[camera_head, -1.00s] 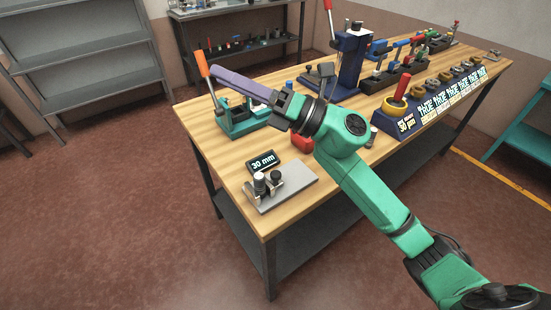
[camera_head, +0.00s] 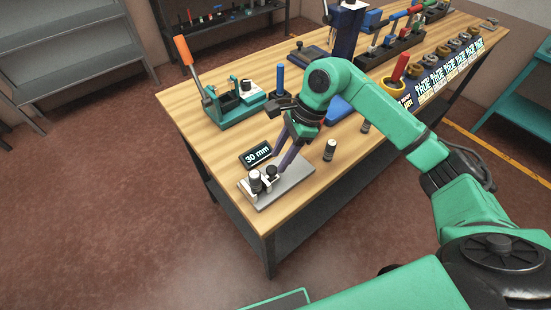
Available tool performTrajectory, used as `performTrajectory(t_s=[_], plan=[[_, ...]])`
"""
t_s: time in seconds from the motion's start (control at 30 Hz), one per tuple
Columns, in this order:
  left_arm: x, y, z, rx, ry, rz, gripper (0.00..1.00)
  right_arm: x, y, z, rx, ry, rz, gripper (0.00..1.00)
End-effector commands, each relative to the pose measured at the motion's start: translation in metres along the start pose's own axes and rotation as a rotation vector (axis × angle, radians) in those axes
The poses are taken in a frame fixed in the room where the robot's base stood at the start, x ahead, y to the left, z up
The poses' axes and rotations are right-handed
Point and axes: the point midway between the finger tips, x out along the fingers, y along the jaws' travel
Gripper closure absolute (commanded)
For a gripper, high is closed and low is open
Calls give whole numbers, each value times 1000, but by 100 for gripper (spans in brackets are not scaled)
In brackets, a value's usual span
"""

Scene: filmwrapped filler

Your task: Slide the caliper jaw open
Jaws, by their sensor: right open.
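The caliper (camera_head: 256,183) sits on a grey plate (camera_head: 292,184) at the table's near left corner. It shows two dark-topped upright posts close together, with pale metal parts at their feet. My right gripper (camera_head: 281,164) points down with its long purple fingers over the plate, just right of the posts. It is open. The fingertips are close to the right post (camera_head: 271,173); I cannot tell whether they touch it. The caliper's jaw is too small to make out. A dark display (camera_head: 256,154) behind the plate reads 30 mm. My left gripper is not in view.
A green fixture with an orange handle (camera_head: 184,51) stands behind the display. A small dark cylinder (camera_head: 330,150) stands right of the plate. Several tools and a labelled rack (camera_head: 445,80) fill the table's far right. Bare wood (camera_head: 215,150) lies left of the display.

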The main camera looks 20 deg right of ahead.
Motion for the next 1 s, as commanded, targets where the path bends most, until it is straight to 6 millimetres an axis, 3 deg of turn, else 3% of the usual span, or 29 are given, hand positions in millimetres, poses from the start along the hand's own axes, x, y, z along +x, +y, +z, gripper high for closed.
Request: performTrajectory(t_s=[0.2, 0.47, 0.6, 1.0], plan=[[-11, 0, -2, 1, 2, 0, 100, 32, 0, 1, 0, -3, 2, 51], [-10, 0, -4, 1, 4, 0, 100, 36, 0, 1, -1, -2, -1, 51], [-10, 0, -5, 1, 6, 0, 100, 36, 0, 1, -1, -2, -1, 100], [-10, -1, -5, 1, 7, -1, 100, 35, 0, 1, -1, -3, -1, 100]])
